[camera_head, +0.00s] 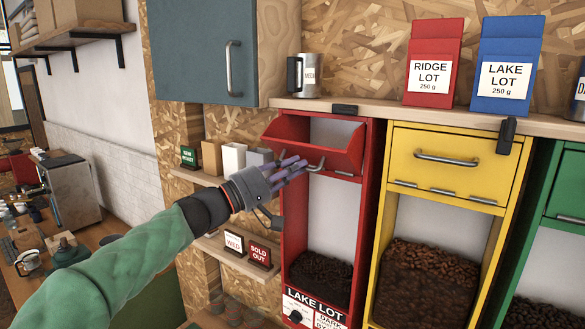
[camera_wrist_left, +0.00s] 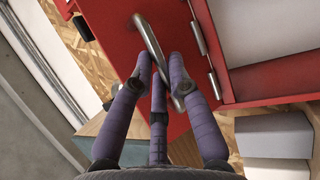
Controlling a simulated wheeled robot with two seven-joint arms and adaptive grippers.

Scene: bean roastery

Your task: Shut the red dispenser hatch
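The red dispenser (camera_head: 375,180) stands right of centre in the head view, with dark beans low inside. Its red hatch (camera_head: 312,138) is tilted outward at the top, so it stands open. A metal handle (camera_head: 316,165) is on the hatch front. My left gripper (camera_head: 301,166) has purple fingers at this handle. In the left wrist view, the fingertips of my left gripper (camera_wrist_left: 162,65) converge around the handle (camera_wrist_left: 151,39), which passes between them. The red hatch (camera_wrist_left: 110,25) fills the area behind, with hinges at its edge. My right gripper is not in view.
A yellow dispenser (camera_head: 445,168) with its hatch shut and a green dispenser (camera_head: 570,185) stand to the right. A shelf above holds a mug (camera_head: 311,75), a red bag (camera_head: 433,60) and a blue bag (camera_head: 507,65). A blue-grey cabinet (camera_head: 195,50) hangs upper left.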

